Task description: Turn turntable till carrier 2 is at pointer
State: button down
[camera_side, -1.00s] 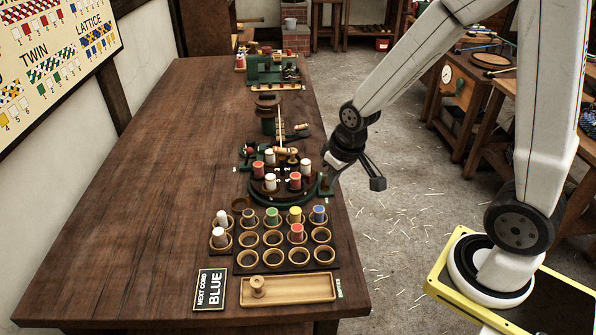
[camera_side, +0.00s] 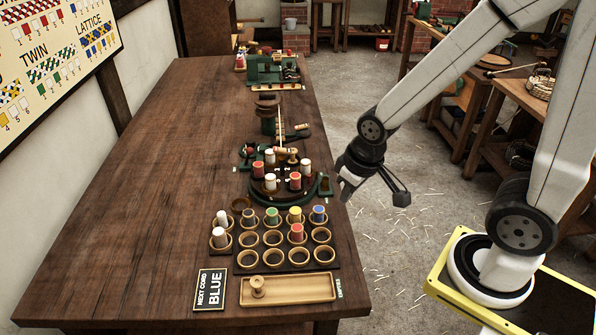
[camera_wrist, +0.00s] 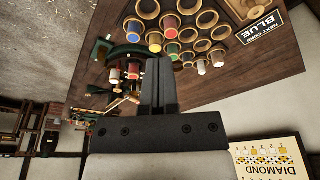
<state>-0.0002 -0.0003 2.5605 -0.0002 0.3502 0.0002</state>
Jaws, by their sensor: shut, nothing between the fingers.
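The dark round turntable (camera_side: 284,188) sits at the right edge of the bench and carries several red and white bobbins, among them a red bobbin (camera_side: 295,181). Small white numbers show on it, but I cannot tell which carrier is at the pointer. I cannot make out the pointer clearly. In the wrist view a red bobbin (camera_wrist: 134,70) of the turntable shows left of my fingers. My gripper (camera_side: 345,196) is shut and empty, to the right of the turntable and apart from it. Its two fingers lie together in the wrist view (camera_wrist: 158,85).
A rack (camera_side: 270,257) in front of the turntable holds white, green, yellow, blue and red bobbins, with several empty cups. A wooden tray (camera_side: 300,290) with a spool and a sign reading "NEXT CORD BLUE" (camera_side: 210,290) lie nearer. The bench's left side (camera_side: 150,200) is clear.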

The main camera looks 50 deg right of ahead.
jog(key=c, duration=1)
grip_release()
jog(key=shift+o, duration=0.4)
jog(key=shift+w, duration=0.1)
jog(key=m+g, duration=0.3)
jog(key=m, duration=1.1)
send_over(309, 176)
jog(key=f, duration=0.8)
jog(key=shift+d+f, duration=0.1)
jog(key=shift+d, duration=0.1)
jog(key=shift+f, duration=0.1)
jog(key=shift+f, duration=3.85)
